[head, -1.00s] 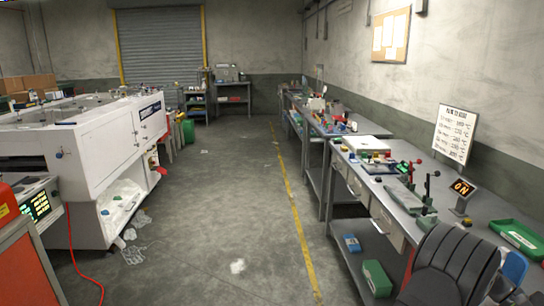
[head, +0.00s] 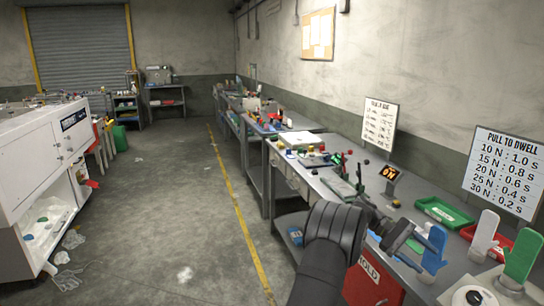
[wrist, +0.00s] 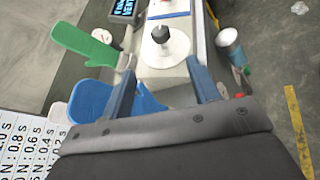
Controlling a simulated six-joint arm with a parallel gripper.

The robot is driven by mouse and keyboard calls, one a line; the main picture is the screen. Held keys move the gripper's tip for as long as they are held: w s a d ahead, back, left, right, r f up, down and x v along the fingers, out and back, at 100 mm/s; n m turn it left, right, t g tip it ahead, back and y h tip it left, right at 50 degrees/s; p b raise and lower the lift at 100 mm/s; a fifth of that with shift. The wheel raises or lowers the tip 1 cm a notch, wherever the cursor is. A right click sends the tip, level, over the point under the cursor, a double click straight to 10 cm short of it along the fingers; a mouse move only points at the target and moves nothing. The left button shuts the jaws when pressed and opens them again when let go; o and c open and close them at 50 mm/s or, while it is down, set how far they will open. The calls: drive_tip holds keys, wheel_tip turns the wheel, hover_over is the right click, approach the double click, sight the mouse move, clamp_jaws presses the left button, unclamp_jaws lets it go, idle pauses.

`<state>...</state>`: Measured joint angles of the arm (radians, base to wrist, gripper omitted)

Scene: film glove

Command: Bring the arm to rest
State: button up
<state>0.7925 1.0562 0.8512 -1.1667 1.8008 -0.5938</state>
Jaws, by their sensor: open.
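My gripper (head: 405,240) is at the end of my dark arm, over the front edge of the right-hand workbench (head: 330,190). It is near the blue hand-shaped form (head: 434,250). In the wrist view my gripper (wrist: 163,72) shows two blue-grey fingers spread apart with nothing between them. Behind them is a light grey box with a dark knob on a white disc (wrist: 160,48). The blue form shows left of the fingers in the wrist view (wrist: 90,98), partly behind one finger, and a green form (wrist: 85,42) lies farther up. Contact with the blue form cannot be told.
A white form (head: 484,235) and the green form (head: 521,255) stand on the bench by a red tray (head: 485,240) and a green tray (head: 443,213). A lit ON sign (head: 389,181) stands behind. A red HOLD bin (head: 372,284) is below my arm. The aisle floor (head: 170,210) is mostly clear.

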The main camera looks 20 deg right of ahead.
sight(481, 299)
drive_tip(key=x, duration=1.8)
drive_tip(key=shift+s+a, duration=0.1)
drive_tip(key=shift+w+r+n+h, duration=0.1)
drive_tip(key=shift+w+n+h, duration=0.15)
drive_tip(key=shift+n+h, duration=0.75)
drive_tip(key=n+t+h, duration=0.1)
drive_tip(key=n+h, duration=0.1)
drive_tip(key=shift+n+h, duration=0.3)
drive_tip(key=shift+h, duration=0.1)
drive_tip(key=n+t+h, duration=0.1)
drive_tip(key=n, duration=0.1)
drive_tip(key=n+t+h, duration=0.1)
drive_tip(key=n+h, duration=0.1)
drive_tip(key=n+t+h, duration=0.1)
drive_tip(key=h, duration=0.1)
drive_tip(key=shift+w+d+r+n+t, duration=0.15)
drive_tip(key=shift+w+d+n+t, duration=0.15)
drive_tip(key=shift+d+n, duration=0.1)
drive_tip(key=v, duration=1.1)
drive_tip(key=shift+a, duration=0.15)
drive_tip(key=shift+w, duration=0.1)
